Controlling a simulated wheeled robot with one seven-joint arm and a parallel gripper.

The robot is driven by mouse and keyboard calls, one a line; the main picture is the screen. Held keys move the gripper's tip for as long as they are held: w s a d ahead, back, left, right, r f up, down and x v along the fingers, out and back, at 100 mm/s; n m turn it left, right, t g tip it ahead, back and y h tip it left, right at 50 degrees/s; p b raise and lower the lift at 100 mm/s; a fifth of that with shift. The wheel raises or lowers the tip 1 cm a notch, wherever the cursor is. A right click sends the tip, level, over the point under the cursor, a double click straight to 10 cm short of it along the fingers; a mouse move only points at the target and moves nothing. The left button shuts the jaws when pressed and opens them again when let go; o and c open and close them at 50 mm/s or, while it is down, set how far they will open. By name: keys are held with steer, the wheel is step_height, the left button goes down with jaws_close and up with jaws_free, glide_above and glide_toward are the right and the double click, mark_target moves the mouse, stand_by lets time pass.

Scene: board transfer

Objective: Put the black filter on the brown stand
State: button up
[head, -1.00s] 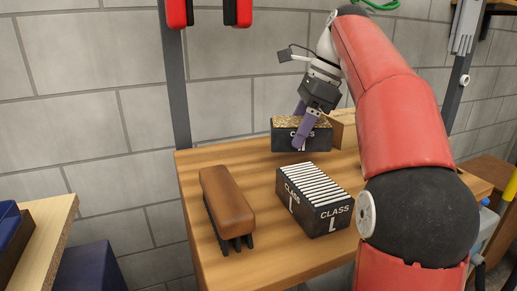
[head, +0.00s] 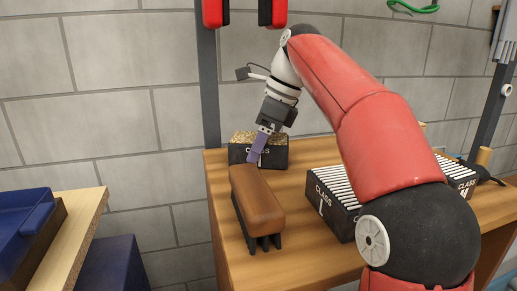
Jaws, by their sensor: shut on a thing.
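The black filter (head: 272,156) is a black box lettered CLASS with a speckled gold top, in the head view beyond the brown stand. My gripper (head: 254,157) points down with a purple finger over the filter's front face, and it is shut on the filter. The other finger is hidden. The brown stand (head: 257,200) has a smooth brown top on black feet and sits at the table's left side. The filter appears just behind the stand's far end; I cannot tell whether it is clear of the table.
Another black box (head: 341,218) with white pleats, lettered CLASS, stands right of the stand, partly behind my arm. A similar pleated box end (head: 463,183) shows farther right. The wooden table (head: 310,265) is bare in front. A blue container (head: 25,222) sits on a surface at left.

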mark_target(272, 140)
steer(key=shift+f, duration=0.2)
steer(key=o, duration=1)
steer(key=p+v, duration=0.2)
steer(key=v, duration=0.4)
steer(key=shift+a, duration=0.1)
steer(key=shift+v, duration=0.95)
